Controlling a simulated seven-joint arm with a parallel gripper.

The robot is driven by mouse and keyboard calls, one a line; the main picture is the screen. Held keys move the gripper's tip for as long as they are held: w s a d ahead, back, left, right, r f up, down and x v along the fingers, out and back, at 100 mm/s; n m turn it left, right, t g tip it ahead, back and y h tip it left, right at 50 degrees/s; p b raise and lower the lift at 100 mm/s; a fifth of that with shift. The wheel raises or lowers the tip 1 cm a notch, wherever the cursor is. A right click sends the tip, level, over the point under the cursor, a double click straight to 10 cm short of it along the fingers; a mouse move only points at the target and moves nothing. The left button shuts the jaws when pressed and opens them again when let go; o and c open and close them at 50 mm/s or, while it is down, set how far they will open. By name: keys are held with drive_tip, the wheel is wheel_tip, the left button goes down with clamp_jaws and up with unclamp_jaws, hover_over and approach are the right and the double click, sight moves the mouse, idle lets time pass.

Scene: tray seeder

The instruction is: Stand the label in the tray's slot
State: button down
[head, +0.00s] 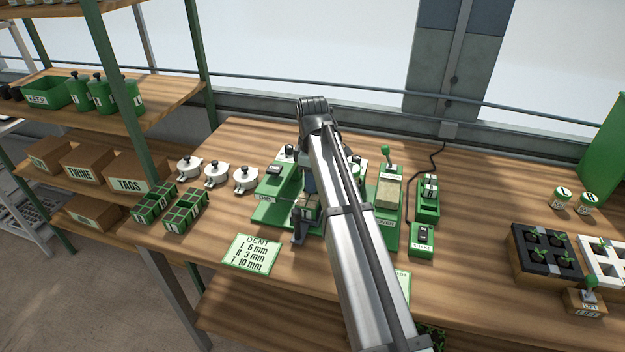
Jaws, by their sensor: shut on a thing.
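My gripper (299,232) is low over the green seeder station, mostly hidden behind my own arm. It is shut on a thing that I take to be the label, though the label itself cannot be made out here. A small tray with cells (306,212) shows in part beside the gripper on the green base (270,213). Its slot is hidden or too small to see. I cannot tell whether the held thing touches the tray.
A dark tray with seedlings (545,278) and a white tray (603,247) stand at the right. Three white lidded pots (216,175) and green cell trays (185,211) are at the left. A DENT card (252,253) lies in front.

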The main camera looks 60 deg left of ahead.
drive_tip(key=c, duration=0.8)
unclamp_jaws()
drive_tip(key=shift+c, duration=0.2)
drive_tip(key=shift+o, duration=0.3)
drive_tip(key=o, duration=0.4)
drive_tip(key=shift+r, duration=4.5)
